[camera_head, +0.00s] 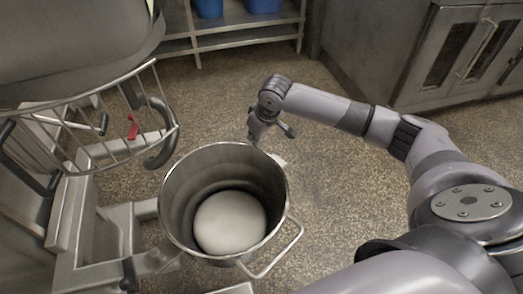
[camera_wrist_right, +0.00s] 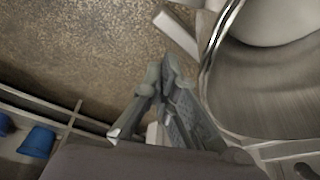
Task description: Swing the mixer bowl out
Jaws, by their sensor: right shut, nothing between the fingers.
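The steel mixer bowl (camera_head: 178,215) stands in the lower middle of the head view, open at the top, with a pale lump of dough (camera_head: 230,222) inside. It sits to the right of the mixer's wire guard (camera_head: 110,125) and hook, not beneath them. A loop handle (camera_head: 285,255) sticks out at its lower right. My right gripper (camera_head: 252,138) is shut and empty just beyond the bowl's far rim. In the right wrist view its fingers (camera_wrist_right: 160,68) are beside the bowl's curved rim (camera_wrist_right: 212,50); I cannot tell if they touch it. My left gripper is out of view.
The mixer head (camera_head: 75,50) overhangs the left side. A steel rack (camera_head: 240,38) with blue containers stands at the back. An oven-like cabinet (camera_head: 460,50) with glass doors stands at the back right. The speckled floor between them is clear.

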